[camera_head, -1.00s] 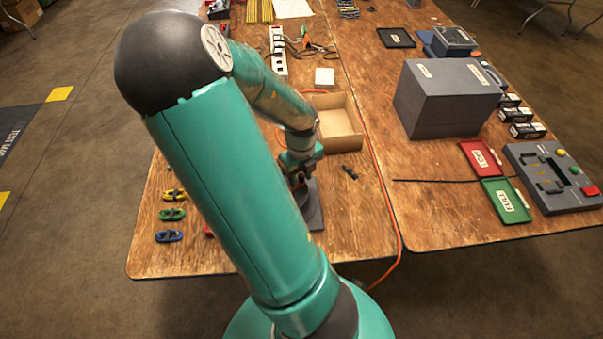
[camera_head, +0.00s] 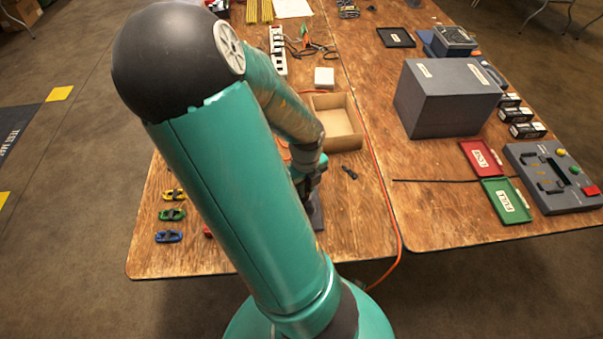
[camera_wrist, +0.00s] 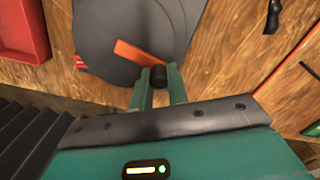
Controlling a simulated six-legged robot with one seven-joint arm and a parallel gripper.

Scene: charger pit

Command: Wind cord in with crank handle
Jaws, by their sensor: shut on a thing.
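A grey reel (camera_wrist: 115,30) stands on the wooden table in the wrist view. Its orange crank arm (camera_wrist: 135,53) slopes down to the right and ends in a dark knob (camera_wrist: 158,76). My gripper (camera_wrist: 159,82) has its two green fingers on either side of the knob and is shut on it. In the head view my arm hides most of the reel, and only a bit of its grey base (camera_head: 318,213) shows. The orange cord (camera_head: 388,195) runs along the table and over its front edge; a piece of orange also shows in the wrist view (camera_wrist: 272,16).
An open cardboard box (camera_head: 347,143) stands behind my gripper. A small black item (camera_head: 350,172) lies beside the reel. Several coloured clips (camera_head: 172,214) lie at the left. A large grey box (camera_head: 440,105) stands on the right table.

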